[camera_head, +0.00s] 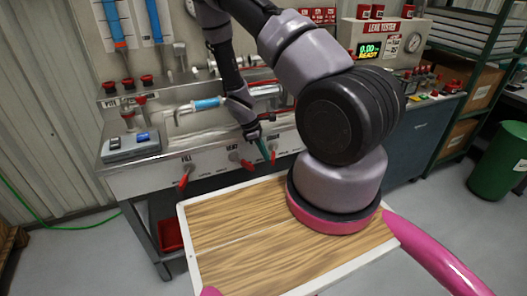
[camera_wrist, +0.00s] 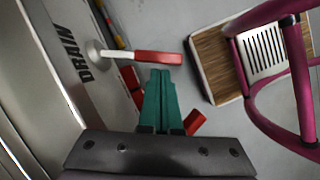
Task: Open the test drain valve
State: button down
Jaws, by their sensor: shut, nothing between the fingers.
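The drain valve has a red-gripped lever (camera_wrist: 158,57) on a pale shaft, beside the black DRAIN lettering (camera_wrist: 68,52) in the wrist view. It points away from the lettering, and in the head view the lever (camera_head: 273,157) hangs down from the bench front. My gripper (camera_wrist: 160,74) has teal fingers, shut with nothing between them. The fingertips lie right beside the red grip; I cannot tell whether they touch it. In the head view my gripper (camera_head: 264,150) is at the drain lever and partly covers it.
The fill lever (camera_head: 184,179) and vent lever (camera_head: 244,162) hang to the left on the same bench front. The leak tester (camera_head: 382,40) stands at the back right, reading READY. A wooden-topped surface (camera_head: 240,235) is in the foreground. A green bin (camera_head: 498,165) stands far right.

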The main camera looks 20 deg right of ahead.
jog(key=shift+s+d+n+t, duration=0.3)
jog(key=shift+s+n, duration=0.05)
jog(key=shift+n, duration=0.35)
jog(key=s+d+n+t, duration=0.2)
jog(key=d+n, duration=0.4)
jog(key=shift+d+h, duration=0.2)
jog(key=shift+h, duration=0.1)
dwell(0.7)
jog(key=shift+s+d, duration=0.1)
dwell(0.4)
jog(key=shift+r, duration=0.1)
jog(key=s+v, duration=0.1)
jog(key=v, duration=0.9)
jog(key=shift+s+d, duration=0.15)
jog(key=shift+s, duration=0.05)
